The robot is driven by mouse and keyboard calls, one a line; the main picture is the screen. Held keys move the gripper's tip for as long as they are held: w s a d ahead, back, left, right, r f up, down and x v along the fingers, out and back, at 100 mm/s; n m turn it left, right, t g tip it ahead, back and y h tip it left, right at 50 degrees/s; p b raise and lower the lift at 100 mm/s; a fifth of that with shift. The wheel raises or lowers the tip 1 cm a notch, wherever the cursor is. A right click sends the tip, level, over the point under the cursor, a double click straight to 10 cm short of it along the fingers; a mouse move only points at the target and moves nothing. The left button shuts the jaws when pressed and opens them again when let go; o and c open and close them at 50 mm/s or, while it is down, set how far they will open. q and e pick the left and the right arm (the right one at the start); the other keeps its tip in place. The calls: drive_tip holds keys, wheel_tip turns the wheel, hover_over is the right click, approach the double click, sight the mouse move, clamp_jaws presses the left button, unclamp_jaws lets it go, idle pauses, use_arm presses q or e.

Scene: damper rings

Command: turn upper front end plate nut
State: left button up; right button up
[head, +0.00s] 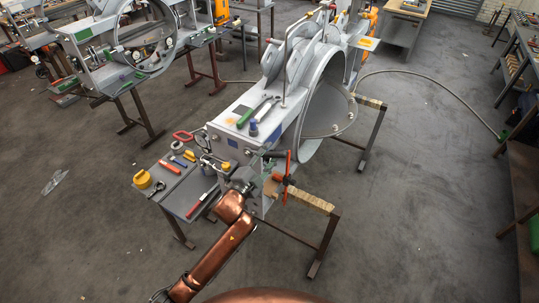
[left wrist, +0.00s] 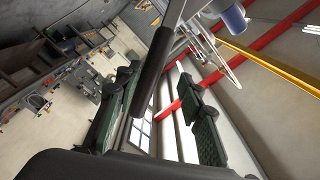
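The grey damper assembly (head: 290,110) stands on trestles in the middle of the head view, with its large ring opening to the right. Its near end plate (head: 257,203) is partly hidden behind my left arm and wrist. I cannot make out the upper front nut. My left gripper (head: 240,180) is close against this near end, small and cluttered there. In the left wrist view, the two dark green finger pads of my left gripper (left wrist: 162,120) stand wide apart. A dark handle on a grey bar (left wrist: 153,72) shows nearer the left finger; I cannot tell whether they touch. My right gripper is not in view.

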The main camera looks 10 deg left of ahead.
use_arm(q)
drive_tip(key=c, duration=0.3)
drive_tip(key=f+m+b, duration=0.1)
drive_tip(key=d+f+m, duration=0.1)
drive_tip(key=f+m+b, duration=0.1)
drive_tip(key=shift+s+d+f+m+b, duration=0.25)
drive_tip(key=shift+d+f+m+b, duration=0.05)
drive_tip(key=shift+f+b, duration=0.05)
drive_tip(key=f+m+b, duration=0.2)
drive_tip(key=f+m, duration=0.1)
drive_tip(key=f, duration=0.1)
drive_tip(key=shift+s+d+b, duration=0.1)
drive_tip(key=shift+d+b, duration=0.15)
drive_tip(key=shift+b, duration=0.15)
